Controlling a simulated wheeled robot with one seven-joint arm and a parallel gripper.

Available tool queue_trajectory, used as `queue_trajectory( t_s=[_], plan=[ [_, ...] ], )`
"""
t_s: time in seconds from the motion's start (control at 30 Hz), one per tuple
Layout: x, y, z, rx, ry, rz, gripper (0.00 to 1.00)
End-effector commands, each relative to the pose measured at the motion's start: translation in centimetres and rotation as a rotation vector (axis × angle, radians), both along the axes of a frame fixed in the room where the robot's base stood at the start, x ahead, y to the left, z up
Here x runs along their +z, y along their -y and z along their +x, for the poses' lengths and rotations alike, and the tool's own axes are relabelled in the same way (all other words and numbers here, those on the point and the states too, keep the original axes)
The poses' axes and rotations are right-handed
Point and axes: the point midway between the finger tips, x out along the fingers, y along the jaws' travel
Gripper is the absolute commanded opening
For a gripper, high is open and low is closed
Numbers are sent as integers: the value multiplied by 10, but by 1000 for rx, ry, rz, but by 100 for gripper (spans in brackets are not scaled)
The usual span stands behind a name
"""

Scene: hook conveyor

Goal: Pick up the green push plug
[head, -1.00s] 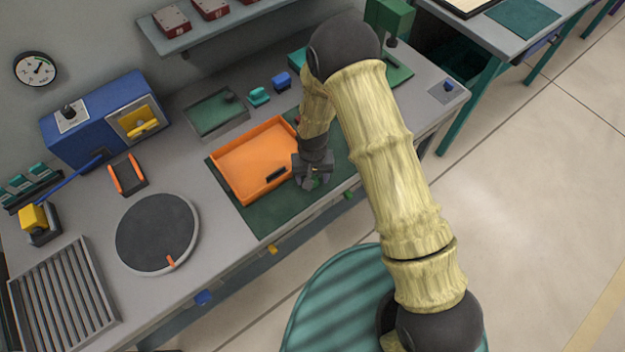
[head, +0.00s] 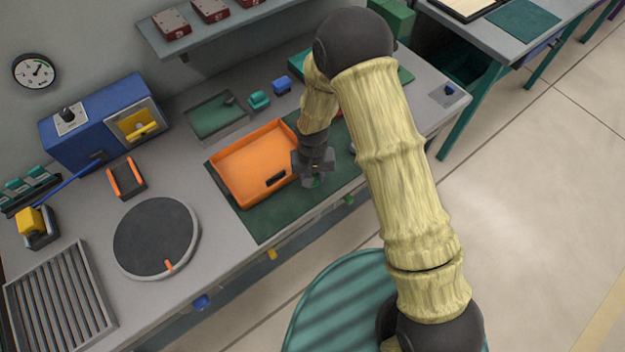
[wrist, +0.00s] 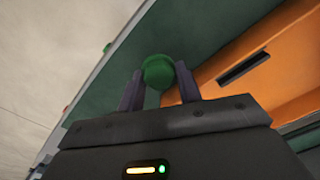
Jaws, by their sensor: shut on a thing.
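The green push plug (wrist: 158,71) is a small round green piece. In the wrist view it sits between the two fingers of my gripper (wrist: 160,88), which touch it on both sides. In the head view my gripper (head: 315,178) is over the dark green mat, just right of the orange tray, with a bit of the green plug (head: 316,184) showing at the fingertips. The gripper is shut on the plug. I cannot tell exactly how far above the mat the plug is.
The orange tray (head: 232,190) lies left of my gripper on the green mat (head: 275,222). A round dark turntable (head: 155,235) and a metal rack (head: 58,300) are further left. A green shallow tray (head: 215,118) and small teal and blue blocks stand behind. A shelf (head: 200,32) overhangs the back.

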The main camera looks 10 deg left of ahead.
Motion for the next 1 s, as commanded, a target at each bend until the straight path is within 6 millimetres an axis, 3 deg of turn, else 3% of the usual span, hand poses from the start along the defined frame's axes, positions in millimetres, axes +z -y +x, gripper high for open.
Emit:
queue_trajectory(
  t_s=[0.4,1.0],
  plan=[
    [62,-1,1,1,4,2,13],
    [70,0,0,1,0,0,13]
  ],
)
